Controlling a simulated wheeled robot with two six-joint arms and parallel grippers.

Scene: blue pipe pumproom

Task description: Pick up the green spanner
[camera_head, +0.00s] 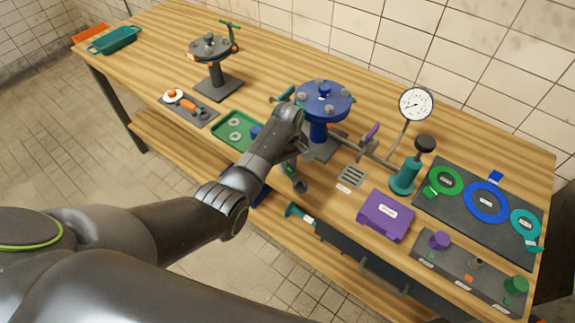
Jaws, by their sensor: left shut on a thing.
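The green spanner (289,169) shows just below my left gripper (298,143), its green handle partly hidden by the gripper. Its dark ring-shaped head (300,187) points down toward the front edge of the bench. My left gripper is shut on the spanner, just in front of the blue flange (324,98) on its stand. I cannot tell whether the spanner touches the bench. My right gripper is not in view.
A green tray (222,137) lies left of my gripper. A purple case (385,215), a teal pump (403,178) with a gauge (416,104), and a dark board of coloured rings (460,212) stand to the right. A grey flange (209,49) is farther back.

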